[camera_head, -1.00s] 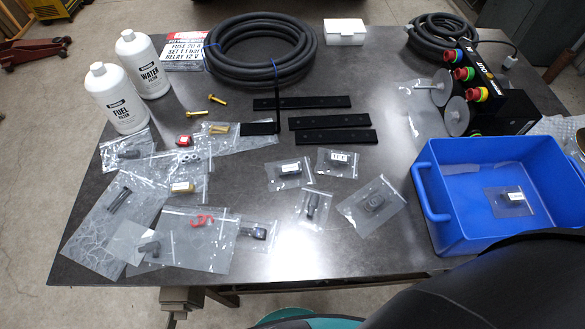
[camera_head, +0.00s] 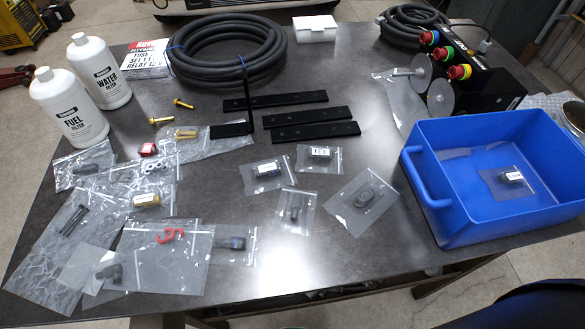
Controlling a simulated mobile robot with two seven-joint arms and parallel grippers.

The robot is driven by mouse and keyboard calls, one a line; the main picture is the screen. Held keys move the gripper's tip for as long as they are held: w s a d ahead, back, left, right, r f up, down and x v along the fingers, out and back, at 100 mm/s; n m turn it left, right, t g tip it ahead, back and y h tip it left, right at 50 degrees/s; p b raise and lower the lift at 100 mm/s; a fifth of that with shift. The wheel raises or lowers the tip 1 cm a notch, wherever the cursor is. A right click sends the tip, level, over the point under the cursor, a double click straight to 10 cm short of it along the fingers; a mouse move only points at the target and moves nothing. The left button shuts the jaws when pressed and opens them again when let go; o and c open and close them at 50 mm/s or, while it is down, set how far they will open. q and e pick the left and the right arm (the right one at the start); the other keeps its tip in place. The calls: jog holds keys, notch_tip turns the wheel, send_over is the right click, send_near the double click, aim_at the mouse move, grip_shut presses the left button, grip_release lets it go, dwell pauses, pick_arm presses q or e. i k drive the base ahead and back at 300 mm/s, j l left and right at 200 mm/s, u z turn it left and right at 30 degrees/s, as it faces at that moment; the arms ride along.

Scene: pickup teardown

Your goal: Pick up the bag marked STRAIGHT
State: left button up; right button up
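Several small clear bags with dark fittings lie flat on the dark table (camera_head: 390,245). One bag with a white label (camera_head: 268,171) lies near the middle, and another labelled bag (camera_head: 320,153) lies just right of and behind it. In front of them lie a bag with a small dark part (camera_head: 294,208) and a larger bag with a dark round part (camera_head: 362,200). One more bag with a dark fitting (camera_head: 232,243) lies at the front. The labels are too small to read, so I cannot tell which says STRAIGHT. Neither gripper is in view.
A blue crate (camera_head: 425,187) at the right holds a labelled bag (camera_head: 508,182). Black bars (camera_head: 300,115), a coiled hose (camera_head: 228,55) and a control box (camera_head: 485,75) stand behind. Two white bottles (camera_head: 68,108) and more bags are at the left. The table's front right is clear.

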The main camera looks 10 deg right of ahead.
aim_at(258, 177)
jog(key=k+j+z, duration=0.15)
jog(key=z, duration=0.3)
jog(key=k+j+z, duration=0.15)
jog(key=z, duration=0.25)
jog(key=k+j+z, duration=0.15)
jog(key=z, duration=0.3)
jog(key=k+j, duration=0.1)
jog(key=k, duration=0.2)
